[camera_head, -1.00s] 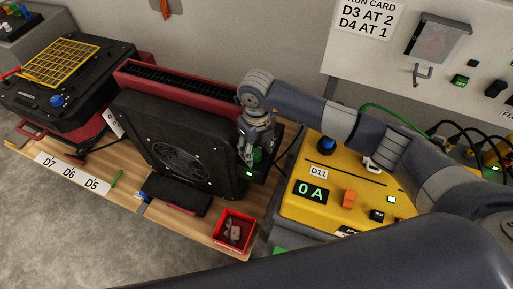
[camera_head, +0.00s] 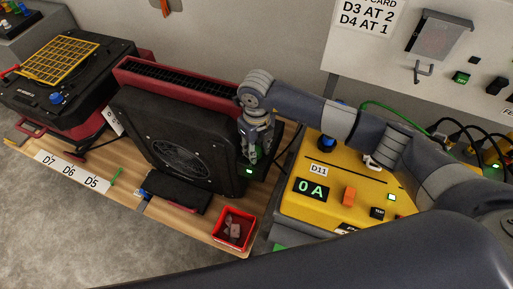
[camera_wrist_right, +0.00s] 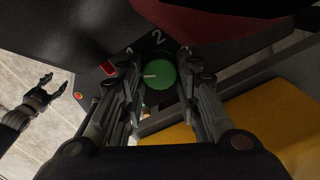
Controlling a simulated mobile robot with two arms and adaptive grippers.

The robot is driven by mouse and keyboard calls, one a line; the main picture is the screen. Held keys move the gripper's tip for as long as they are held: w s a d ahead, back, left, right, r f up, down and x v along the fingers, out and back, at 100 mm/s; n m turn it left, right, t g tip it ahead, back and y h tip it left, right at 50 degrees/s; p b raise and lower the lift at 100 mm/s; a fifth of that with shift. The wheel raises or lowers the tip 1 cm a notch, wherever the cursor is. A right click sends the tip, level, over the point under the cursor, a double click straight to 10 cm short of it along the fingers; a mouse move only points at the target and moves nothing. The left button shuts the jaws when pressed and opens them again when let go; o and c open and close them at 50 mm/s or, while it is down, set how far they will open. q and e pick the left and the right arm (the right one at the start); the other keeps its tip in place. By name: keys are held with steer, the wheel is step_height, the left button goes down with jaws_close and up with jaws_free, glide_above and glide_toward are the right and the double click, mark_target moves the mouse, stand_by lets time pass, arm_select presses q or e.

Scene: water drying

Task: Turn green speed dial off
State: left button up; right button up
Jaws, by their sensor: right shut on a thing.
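The green speed dial (camera_wrist_right: 160,76) sits on the dark panel of the black fan unit (camera_head: 150,120). The numbers 1, 2 and 3 arc around it, and its white pointer line points left in the right wrist view. My right gripper (camera_wrist_right: 158,72) is shut on the dial, with a finger on each side. In the head view my right gripper (camera_head: 250,158) reaches down at the unit's right end and hides the dial. A small green lit indicator (camera_head: 247,171) shows there. My left gripper (camera_wrist_right: 52,88) appears at the left of the right wrist view, its fingers apart and empty.
A yellow box labelled D11 (camera_head: 300,205) with a 0 A display stands just right of the unit. A red bin (camera_head: 246,215) is in front on the wooden bench. Another black dryer (camera_head: 75,110) stands left. A rocker switch (camera_wrist_right: 107,68) is beside the dial.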

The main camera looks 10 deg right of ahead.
mark_target(257, 150)
steer(key=n+b, duration=0.3)
steer(key=b, duration=0.1)
steer(key=shift+w+f+n, duration=0.1)
steer(key=shift+f+n, duration=0.1)
steer(key=shift+n, duration=0.2)
steer(key=shift+r+n+b, duration=0.15)
steer(key=shift+n+b, duration=0.75)
steer(key=shift+b, duration=0.2)
steer(key=shift+r, duration=0.1)
steer(key=o, duration=1.1)
steer(key=shift+c, duration=0.2)
step_height(257, 150, up, 12)
